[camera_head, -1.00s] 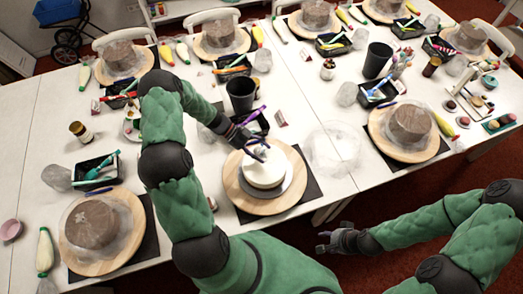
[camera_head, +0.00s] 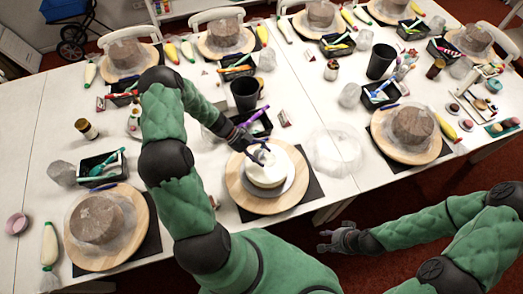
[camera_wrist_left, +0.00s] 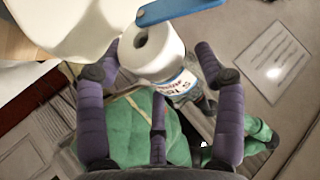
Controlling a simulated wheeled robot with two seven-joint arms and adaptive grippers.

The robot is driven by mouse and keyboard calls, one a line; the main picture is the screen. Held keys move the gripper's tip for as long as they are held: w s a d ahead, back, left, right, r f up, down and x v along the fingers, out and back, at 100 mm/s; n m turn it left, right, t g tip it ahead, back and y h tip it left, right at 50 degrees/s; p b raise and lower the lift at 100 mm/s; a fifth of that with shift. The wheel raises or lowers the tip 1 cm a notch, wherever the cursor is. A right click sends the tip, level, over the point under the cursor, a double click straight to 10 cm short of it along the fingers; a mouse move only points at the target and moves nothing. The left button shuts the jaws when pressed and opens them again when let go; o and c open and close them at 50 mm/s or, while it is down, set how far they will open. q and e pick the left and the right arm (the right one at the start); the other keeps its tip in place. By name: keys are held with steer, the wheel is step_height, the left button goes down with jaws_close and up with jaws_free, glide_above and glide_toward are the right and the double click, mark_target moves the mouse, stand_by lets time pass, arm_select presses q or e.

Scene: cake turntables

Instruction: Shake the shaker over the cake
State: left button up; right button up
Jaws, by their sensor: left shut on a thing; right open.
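The white cake (camera_head: 265,176) sits on a round wooden turntable (camera_head: 240,195) at the front middle of the table. My left gripper (camera_head: 258,146) is above the far side of the cake. It is shut on the white shaker (camera_wrist_left: 160,55), which has a blue and red label and a dark opening in its end. In the head view the shaker is small and partly hidden by the fingers. In the left wrist view the cake (camera_wrist_left: 70,22) shows at the upper left, near the shaker. My right gripper (camera_head: 328,238) is open and empty, off the table's front edge.
A black cup (camera_head: 245,95) and a black tray (camera_head: 253,128) stand behind the cake. A clear cover (camera_head: 335,150) is to its right. Other brown cakes stand on turntables, at the left (camera_head: 97,219) and right (camera_head: 413,126). A blue strip (camera_wrist_left: 180,10) crosses the left wrist view's top.

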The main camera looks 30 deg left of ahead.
arm_select(q)
steer(key=shift+s+r, duration=0.1)
steer(key=shift+s, duration=0.15)
steer(key=shift+f+y, duration=0.2)
steer(key=shift+y, duration=0.1)
steer(key=shift+s+d+p, duration=0.4)
steer(key=shift+s, duration=0.35)
steer(key=shift+w+a+r+h, duration=0.1)
steer(key=shift+h, duration=0.5)
steer(key=shift+r, duration=0.1)
steer(key=shift+d+r, duration=0.15)
steer(key=shift+d, duration=0.15)
steer(key=shift+a+f, duration=0.25)
steer(key=shift+a, duration=0.05)
steer(key=shift+b, duration=0.4)
steer(key=shift+a+r+h, duration=0.1)
steer(key=shift+r+h, duration=0.05)
steer(key=shift+h, duration=0.25)
